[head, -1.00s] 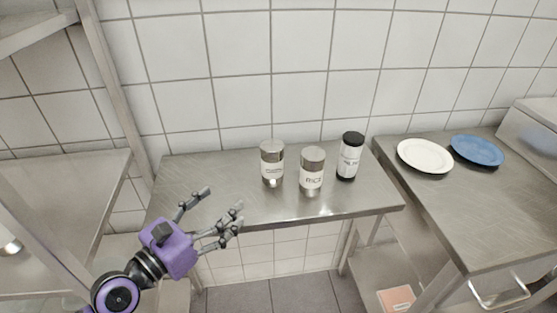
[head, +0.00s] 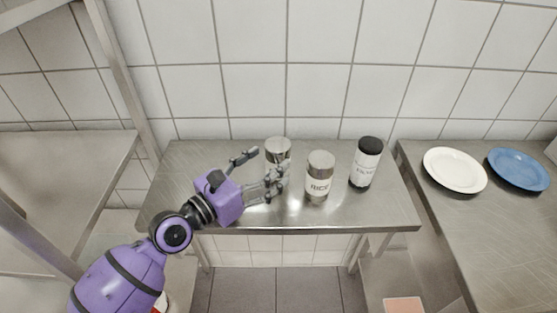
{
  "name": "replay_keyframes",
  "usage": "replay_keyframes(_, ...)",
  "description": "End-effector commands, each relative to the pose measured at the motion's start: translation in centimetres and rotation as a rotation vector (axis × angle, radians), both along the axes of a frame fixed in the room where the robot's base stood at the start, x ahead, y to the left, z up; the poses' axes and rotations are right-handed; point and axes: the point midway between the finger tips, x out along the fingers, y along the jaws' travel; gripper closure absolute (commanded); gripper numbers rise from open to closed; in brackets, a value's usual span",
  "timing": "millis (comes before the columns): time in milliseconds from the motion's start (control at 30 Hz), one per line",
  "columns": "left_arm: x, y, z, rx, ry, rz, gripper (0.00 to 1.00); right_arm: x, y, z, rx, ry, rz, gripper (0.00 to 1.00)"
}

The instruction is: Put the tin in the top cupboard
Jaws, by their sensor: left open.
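Three containers stand upright on the steel table (head: 225,152). The leftmost tin (head: 279,147) is a metal-lidded canister, its lower part hidden behind my left gripper's fingers. The middle tin (head: 319,184) has a metal lid and a label reading RICE. The right one is a white canister with a black lid (head: 366,166); its label is too small to read surely. My left gripper (head: 265,170) is open, its fingers in front of and to the left of the leftmost tin. I cannot tell whether they touch it. My right gripper and the top cupboard are not in view.
A white plate (head: 455,170) and a blue plate (head: 519,169) lie on the right-hand counter (head: 490,225). A steel shelf unit with an upright post (head: 123,78) stands at the left. The tiled wall (head: 320,60) closes off the back. The table's left end is partly clear.

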Motion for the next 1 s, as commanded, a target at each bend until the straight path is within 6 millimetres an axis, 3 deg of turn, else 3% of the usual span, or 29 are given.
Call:
replay_keyframes(200,2.2,-2.4,0.3,-0.002,-0.002,0.0,0.32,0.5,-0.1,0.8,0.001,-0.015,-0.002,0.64)
replay_keyframes(533,2.7,-2.9,0.1,-0.001,0.0,-0.001,0.34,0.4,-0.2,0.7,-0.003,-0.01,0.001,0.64)
replay_keyframes(1000,2.7,-2.9,0.3,-0.003,-0.003,0.0,0.95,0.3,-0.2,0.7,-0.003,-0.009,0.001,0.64)
